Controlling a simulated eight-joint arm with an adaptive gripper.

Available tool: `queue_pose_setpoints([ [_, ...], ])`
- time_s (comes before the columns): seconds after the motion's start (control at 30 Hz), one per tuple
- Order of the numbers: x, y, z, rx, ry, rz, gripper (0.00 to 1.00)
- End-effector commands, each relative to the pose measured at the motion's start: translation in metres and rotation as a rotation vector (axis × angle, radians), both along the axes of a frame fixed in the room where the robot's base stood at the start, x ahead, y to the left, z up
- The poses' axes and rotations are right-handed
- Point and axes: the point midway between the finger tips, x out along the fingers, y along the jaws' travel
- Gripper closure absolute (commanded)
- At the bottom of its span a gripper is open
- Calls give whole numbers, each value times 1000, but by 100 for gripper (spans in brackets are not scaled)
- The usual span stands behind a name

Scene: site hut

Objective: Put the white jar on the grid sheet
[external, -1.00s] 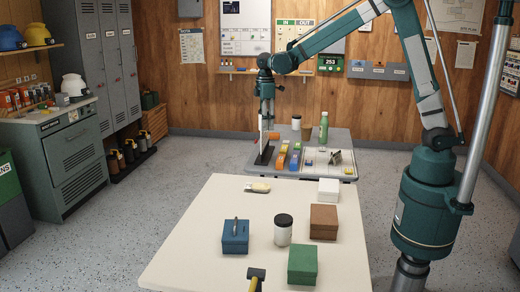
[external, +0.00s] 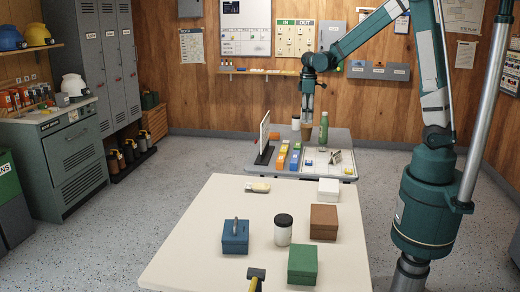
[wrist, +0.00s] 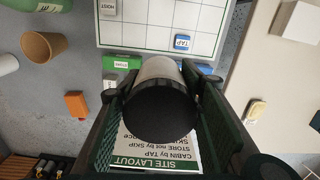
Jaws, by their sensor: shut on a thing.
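My gripper (external: 307,118) hangs over the far table. In the wrist view its two green-padded fingers are shut on the sides of a pale jar with a black lid, the white jar (wrist: 159,68). The lid faces the wrist camera and hides much of the body. In the external view the held jar is hard to make out. The grid sheet (wrist: 150,14) is a white sheet with dark lines and a green border, at the top of the wrist view. It lies on the far table in the external view (external: 314,162). The jar appears apart from it.
A standing sign board (external: 264,141), coloured blocks (external: 282,156), a brown cup (wrist: 43,47) and a green bottle (external: 323,128) surround the sheet. A small TAP block (wrist: 182,42) sits on it. Another white jar with a dark lid (external: 283,232) stands on the near table among boxes.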

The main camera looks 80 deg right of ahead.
Motion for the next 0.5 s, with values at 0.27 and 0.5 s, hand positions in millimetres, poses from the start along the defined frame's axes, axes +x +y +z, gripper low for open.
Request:
queue_pose_setpoints([
  [0.27, -39, -22, -2, 0, 0, -71, 83],
  [0.5, -52, -29, -17, 0, 0, -97, 83],
])
